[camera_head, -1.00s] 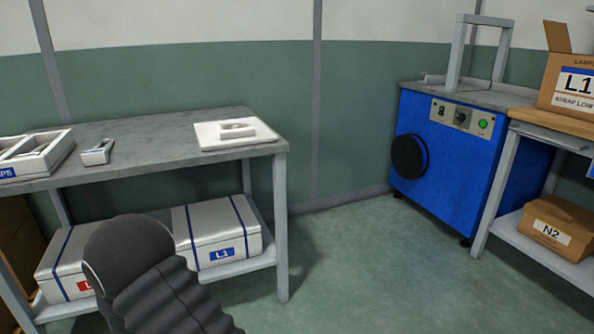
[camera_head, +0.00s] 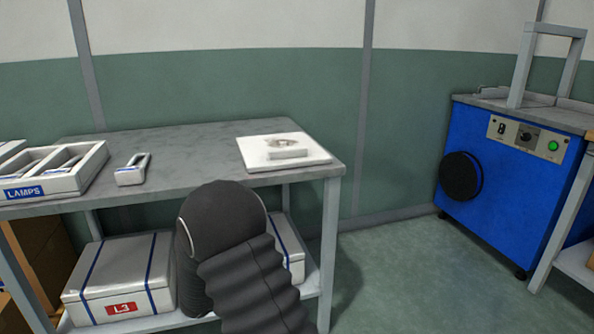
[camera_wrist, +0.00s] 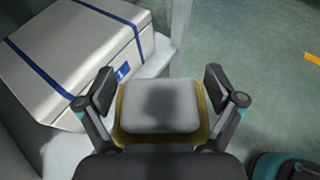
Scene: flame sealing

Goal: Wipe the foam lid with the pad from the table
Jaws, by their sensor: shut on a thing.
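A flat white slab (camera_head: 248,160), apparently the foam lid, lies at the right end of the grey table. It has a raised white block on it and a brownish mark behind the block. In the wrist view my gripper (camera_wrist: 162,98) is shut on the pad (camera_wrist: 160,108), a pale grey block with a yellow-brown border, with one finger on each side. In the head view my dark arm stands in front of the table, and the gripper and pad are hidden there. The gripper is apart from the slab.
The grey table (camera_head: 200,150) also carries a white tray marked LAMPS (camera_head: 75,182) and a small white frame-like piece (camera_head: 132,170). White strapped boxes (camera_head: 118,280) sit on its lower shelf. A blue machine (camera_head: 500,185) stands right. Floor between is clear.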

